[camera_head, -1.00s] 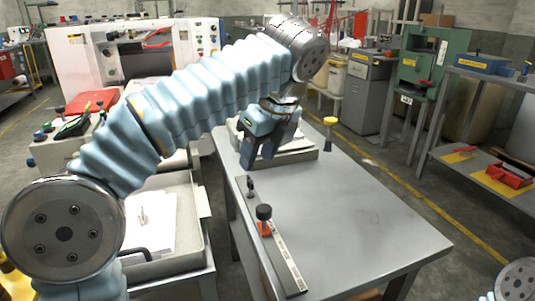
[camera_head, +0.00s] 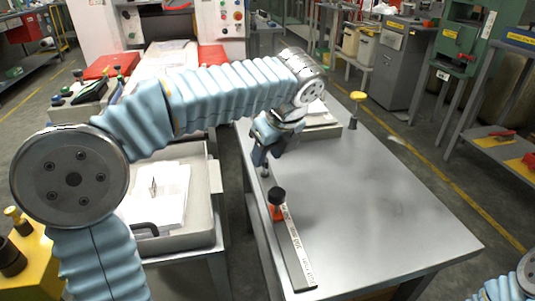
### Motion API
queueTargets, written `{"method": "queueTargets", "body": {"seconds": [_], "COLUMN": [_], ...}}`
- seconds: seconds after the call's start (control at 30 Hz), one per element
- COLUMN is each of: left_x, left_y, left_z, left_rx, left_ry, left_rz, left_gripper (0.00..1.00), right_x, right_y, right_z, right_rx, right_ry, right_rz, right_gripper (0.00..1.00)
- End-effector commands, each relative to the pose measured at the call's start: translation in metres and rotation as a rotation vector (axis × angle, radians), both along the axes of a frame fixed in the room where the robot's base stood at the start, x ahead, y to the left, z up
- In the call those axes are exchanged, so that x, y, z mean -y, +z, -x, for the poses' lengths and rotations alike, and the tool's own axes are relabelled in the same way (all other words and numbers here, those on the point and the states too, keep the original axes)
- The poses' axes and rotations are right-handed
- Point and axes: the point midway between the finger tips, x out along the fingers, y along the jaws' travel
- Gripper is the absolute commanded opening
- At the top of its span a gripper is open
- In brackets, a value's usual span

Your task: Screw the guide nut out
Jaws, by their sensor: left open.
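A long metal guide bar (camera_head: 297,254) with printed markings lies along the left edge of the grey table. A black knob (camera_head: 277,194) stands on an orange block (camera_head: 277,212) on the bar. A small dark upright piece (camera_head: 265,171) is at the bar's far end; I cannot tell for certain which of these is the guide nut. My left gripper (camera_head: 264,160) is open and points down, right over the small dark piece and partly hiding it. I cannot tell whether they touch. My right gripper is out of view.
The grey table (camera_head: 390,205) is clear to the right of the bar. A stack of paper (camera_head: 318,122) lies at its back, behind my left gripper. A yellow-topped post (camera_head: 357,97) stands at the far edge. A metal tray (camera_head: 203,222) with papers is left of the table.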

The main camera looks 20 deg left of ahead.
Motion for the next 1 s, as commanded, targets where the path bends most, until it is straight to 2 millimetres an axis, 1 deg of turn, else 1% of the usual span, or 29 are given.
{"method": "queueTargets", "body": {"seconds": [0.13,0.37,0.4,0.47,0.6,0.67,0.7,1.0], "left_x": [-0.003,-0.0032,-0.0032,-0.0031,-0.0031,-0.003,-0.003,-0.003], "left_y": [-0.008,-0.009,-0.009,-0.0089,-0.0088,-0.0088,-0.0087,-0.0087], "left_z": [-0.0014,-0.0018,-0.0017,-0.0017,-0.0018,-0.0019,-0.0019,-0.0019], "left_rx": [-0.001,0.0,0.0,0.0,0.0,0.001,0.001,0.0], "left_ry": [0.0,0.0,0.0,0.0,0.0,0.0,0.0,0.008], "left_rz": [0.0,0.0,0.0,0.0,0.0,0.0,0.0,0.0], "left_gripper": [0.43,0.43,0.42,0.33,0.11,0.02,0.0,0.0], "right_x": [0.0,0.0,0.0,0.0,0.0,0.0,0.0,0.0], "right_y": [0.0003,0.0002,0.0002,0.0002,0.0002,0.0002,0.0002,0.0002], "right_z": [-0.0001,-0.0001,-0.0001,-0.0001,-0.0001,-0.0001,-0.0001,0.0], "right_rx": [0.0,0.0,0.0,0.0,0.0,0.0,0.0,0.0], "right_ry": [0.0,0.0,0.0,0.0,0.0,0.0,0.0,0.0], "right_rz": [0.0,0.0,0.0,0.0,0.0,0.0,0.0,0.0], "right_gripper": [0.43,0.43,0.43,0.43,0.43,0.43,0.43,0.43]}}
